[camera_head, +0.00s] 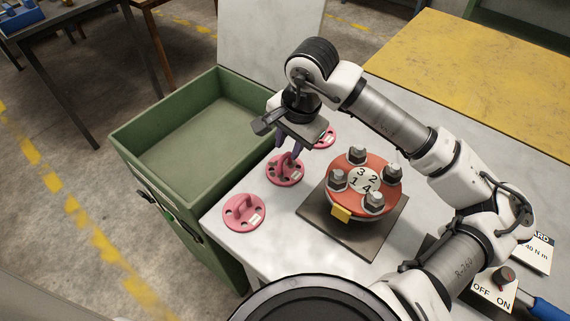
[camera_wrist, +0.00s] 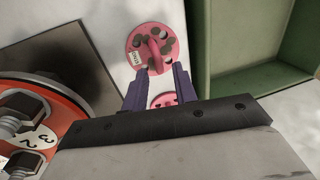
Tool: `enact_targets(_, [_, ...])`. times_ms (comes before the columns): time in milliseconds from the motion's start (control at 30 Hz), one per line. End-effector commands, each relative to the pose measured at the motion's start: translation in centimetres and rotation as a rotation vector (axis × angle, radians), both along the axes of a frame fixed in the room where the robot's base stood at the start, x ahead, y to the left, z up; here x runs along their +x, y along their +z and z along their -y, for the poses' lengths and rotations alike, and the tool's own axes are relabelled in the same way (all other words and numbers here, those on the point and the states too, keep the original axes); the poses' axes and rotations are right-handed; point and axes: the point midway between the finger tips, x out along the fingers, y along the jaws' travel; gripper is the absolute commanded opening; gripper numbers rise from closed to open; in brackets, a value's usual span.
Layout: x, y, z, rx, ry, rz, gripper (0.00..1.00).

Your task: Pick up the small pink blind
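Three pink round blinds with upright handles and white labels lie on the light tabletop: a near one (camera_head: 240,215), a middle one (camera_head: 272,174) and a far one (camera_head: 328,136), partly hidden by my gripper. The far one looks smallest, but it is also farthest away. My gripper (camera_head: 288,150) points down over the middle blind, its purple fingers apart with nothing visibly held. In the wrist view, my open fingertips (camera_wrist: 159,70) are close to the handle of one blind (camera_wrist: 141,42), apparently the middle one; contact cannot be told. Another blind (camera_wrist: 163,100) shows partly between the fingers.
A red flanged spool (camera_head: 338,205) with several numbered bolts stands on a dark plate (camera_head: 368,245) right of the blinds. An empty green crate (camera_head: 150,122) stands to the left. A switch panel (camera_head: 490,290) is at lower right.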

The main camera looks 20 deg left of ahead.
Motion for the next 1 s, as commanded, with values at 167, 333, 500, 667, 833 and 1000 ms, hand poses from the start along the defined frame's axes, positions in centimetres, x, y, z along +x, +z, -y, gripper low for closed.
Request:
enact_targets(167, [-0.4, -1.9, -0.5, 0.003, 0.001, -0.005, 0.28])
enact_targets(333, [-0.2, -3.9, -0.8, 0.002, 0.0, -0.004, 0.28])
enact_targets(500, [-0.1, -4.4, -0.8, 0.0, 0.0, 0.0, 0.28])
enact_targets(667, [-0.1, -4.4, -0.8, 0.0, 0.0, 0.0, 0.23])
enact_targets(833, [-0.1, -4.4, -0.8, 0.0, 0.0, 0.0, 0.01])
enact_targets(1000, [-0.1, -4.3, -0.8, 0.001, 0.0, 0.0, 0.0])
